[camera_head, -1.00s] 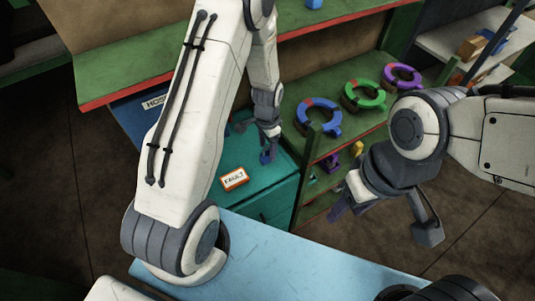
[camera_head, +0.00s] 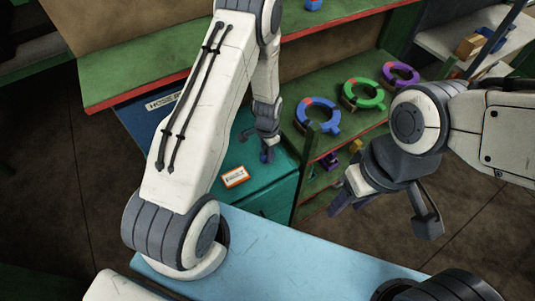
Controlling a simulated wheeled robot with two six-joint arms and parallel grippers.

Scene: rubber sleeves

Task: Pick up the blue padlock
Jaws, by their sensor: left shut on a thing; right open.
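The blue padlock (camera_head: 267,156) is a small blue shape at the tips of my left gripper, over the teal cabinet top. My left gripper (camera_head: 266,149) points down and is shut on it. The fingers hide part of the padlock, and I cannot tell whether it touches the cabinet top. My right gripper (camera_head: 385,216) is open and empty at the right, in front of the shelves and away from the padlock.
The teal cabinet (camera_head: 275,182) carries an orange-edged label (camera_head: 234,177). Blue (camera_head: 331,131), green (camera_head: 377,97) and purple (camera_head: 414,74) rings stand on the green shelf at right. A light-blue surface (camera_head: 290,255) lies in front.

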